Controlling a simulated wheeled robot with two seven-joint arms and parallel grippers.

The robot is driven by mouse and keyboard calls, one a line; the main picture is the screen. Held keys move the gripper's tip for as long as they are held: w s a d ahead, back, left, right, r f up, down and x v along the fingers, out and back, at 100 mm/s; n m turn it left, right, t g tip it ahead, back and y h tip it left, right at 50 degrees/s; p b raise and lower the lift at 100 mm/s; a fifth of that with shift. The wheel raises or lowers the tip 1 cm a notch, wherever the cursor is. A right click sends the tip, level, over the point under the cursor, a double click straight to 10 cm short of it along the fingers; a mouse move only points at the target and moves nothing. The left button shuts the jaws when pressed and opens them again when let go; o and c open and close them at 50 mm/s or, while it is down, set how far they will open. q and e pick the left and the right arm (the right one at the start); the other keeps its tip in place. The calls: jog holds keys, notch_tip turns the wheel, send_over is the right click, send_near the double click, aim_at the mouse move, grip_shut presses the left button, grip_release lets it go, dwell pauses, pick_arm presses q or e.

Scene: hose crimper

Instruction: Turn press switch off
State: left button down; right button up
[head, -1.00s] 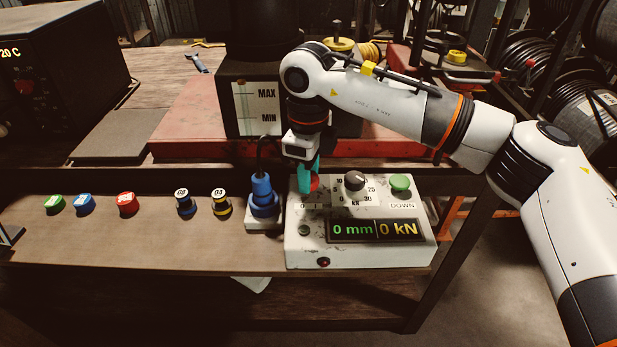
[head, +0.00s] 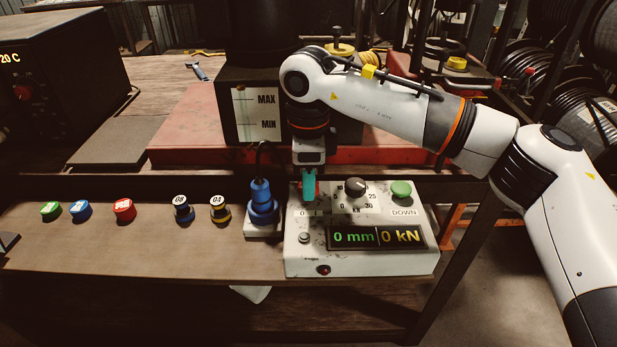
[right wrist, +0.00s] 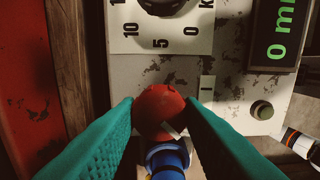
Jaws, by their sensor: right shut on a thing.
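The press control box (head: 410,262) is a worn white unit on the bench, with a lit display (head: 377,237) reading 0 mm and 0 kN. Its red rotary switch (right wrist: 160,108) sits between the two teal fingers of my right gripper (right wrist: 160,125), which is shut on it. A white mark shows on the knob's lower side in the right wrist view. In the head view the right gripper (head: 309,187) points down at the box's back left, and its fingers mostly hide the switch. The 0 and I marks lie just in front. My left gripper is not in view.
A dark dial (head: 355,187) and a green DOWN button (head: 401,189) are right of the switch. A blue plug (head: 262,200) in a socket stands close on the left. Several coloured caps line the bench further left. The red press base (head: 190,140) is behind.

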jog(key=o, duration=1)
notch_tip(320, 180, up, 12)
